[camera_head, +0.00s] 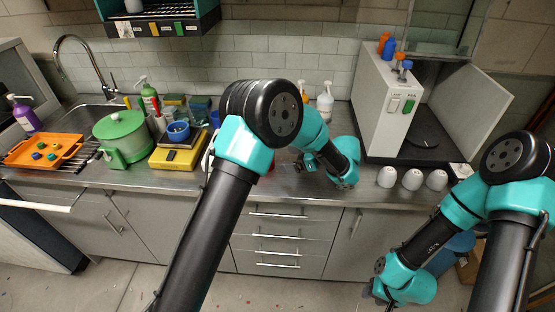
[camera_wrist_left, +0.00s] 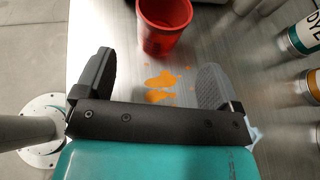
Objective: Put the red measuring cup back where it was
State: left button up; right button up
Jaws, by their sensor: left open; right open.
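The red measuring cup (camera_wrist_left: 163,25) stands on the steel counter in the left wrist view, just beyond my open left fingers. In the head view only a sliver of red (camera_head: 271,165) shows beside my left arm, which hides most of it. My left gripper (camera_wrist_left: 155,65) is open and empty, its two fingers apart on either side of an orange spill (camera_wrist_left: 160,85) on the counter. It also shows small and dark in the head view (camera_head: 305,162), low over the counter. My right gripper (camera_head: 382,297) hangs low in front of the cabinets, away from the counter; it holds nothing visible.
Several white cups (camera_head: 412,179) stand near the counter's front edge at right, before an open grey cabinet (camera_head: 386,105). A yellow scale (camera_head: 177,158), green pot (camera_head: 122,136) and orange tray (camera_head: 42,150) are at left. Labelled containers (camera_wrist_left: 306,36) stand right of the cup.

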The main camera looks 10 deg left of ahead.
pick_arm(q)
jog(key=shift+v, duration=1.75)
